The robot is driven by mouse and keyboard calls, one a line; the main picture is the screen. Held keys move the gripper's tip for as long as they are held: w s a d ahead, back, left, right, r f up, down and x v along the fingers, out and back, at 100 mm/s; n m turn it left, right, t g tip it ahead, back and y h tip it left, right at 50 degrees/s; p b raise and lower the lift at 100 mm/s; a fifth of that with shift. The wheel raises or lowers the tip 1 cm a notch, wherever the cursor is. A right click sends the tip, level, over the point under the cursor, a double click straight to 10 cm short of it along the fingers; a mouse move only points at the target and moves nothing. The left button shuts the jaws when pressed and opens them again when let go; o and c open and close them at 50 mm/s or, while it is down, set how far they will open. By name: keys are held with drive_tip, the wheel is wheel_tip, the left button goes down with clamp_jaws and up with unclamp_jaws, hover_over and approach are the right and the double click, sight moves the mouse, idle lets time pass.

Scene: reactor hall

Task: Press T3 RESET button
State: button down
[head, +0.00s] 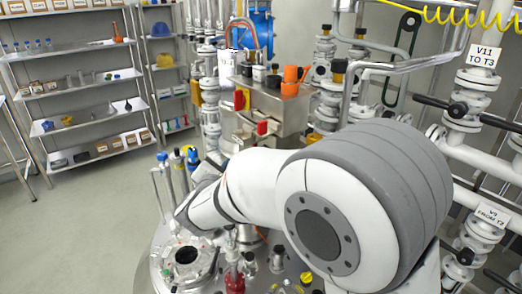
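I cannot make out a button marked T3 RESET in the head view. A sign reading "V11 TO T3" (483,55) hangs on the white pipework at the upper right. A steel box (288,106) stands behind my arm, with red and yellow parts on its front and orange and black items on top; no lettering on it is readable. My arm crosses the middle and right of the view and hides what lies behind it. My gripper does not show; its end of the arm is hidden or too unclear to pick out.
A steel vessel top (152,265) with an open round port, valves and fittings lies below my arm. White pipes and valves (470,120) crowd the right side. Shelves (85,87) with bottles and boxes stand at the back left. The grey floor (75,230) at left is clear.

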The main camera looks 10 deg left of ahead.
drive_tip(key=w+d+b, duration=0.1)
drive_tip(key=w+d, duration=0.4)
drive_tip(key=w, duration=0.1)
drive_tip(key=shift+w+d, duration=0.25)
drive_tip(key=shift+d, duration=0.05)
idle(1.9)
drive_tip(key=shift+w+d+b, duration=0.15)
drive_tip(key=shift+b, duration=0.35)
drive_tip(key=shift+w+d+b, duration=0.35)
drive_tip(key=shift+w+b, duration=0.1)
drive_tip(key=shift+b, duration=0.1)
idle(0.5)
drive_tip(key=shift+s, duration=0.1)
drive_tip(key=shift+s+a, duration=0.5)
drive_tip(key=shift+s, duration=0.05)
